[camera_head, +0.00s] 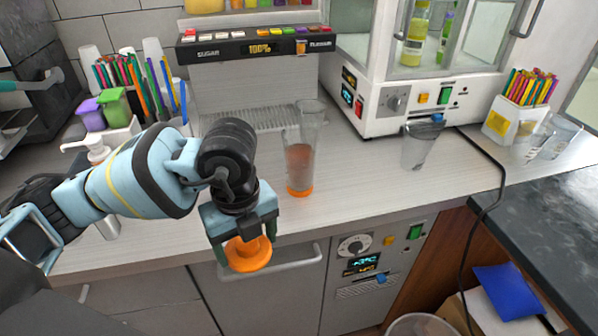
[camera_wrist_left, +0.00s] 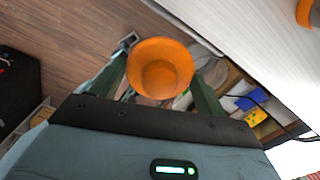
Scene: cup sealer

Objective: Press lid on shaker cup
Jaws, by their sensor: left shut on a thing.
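The orange lid (camera_head: 250,254) is held between the fingers of my left gripper (camera_head: 247,250), in front of the counter's front edge and above the drawer handle. It also shows in the left wrist view as an orange round piece (camera_wrist_left: 160,68) between the two green fingers (camera_wrist_left: 160,85). The shaker cup (camera_head: 299,163) stands upright on the counter, right of and behind the gripper. It is clear, with brownish contents and an orange base. The lid and the cup are apart. An orange edge (camera_wrist_left: 306,12) shows at the wrist view's upper right. My right gripper is not in view.
A clear cup (camera_head: 312,112) stands close behind the shaker cup. Another clear cup (camera_head: 421,146) stands to the right, before the white machine (camera_head: 420,95). The dispenser (camera_head: 255,75) is at the back. A black cable (camera_head: 497,175) hangs over the edge. Counter front is clear (camera_head: 350,195).

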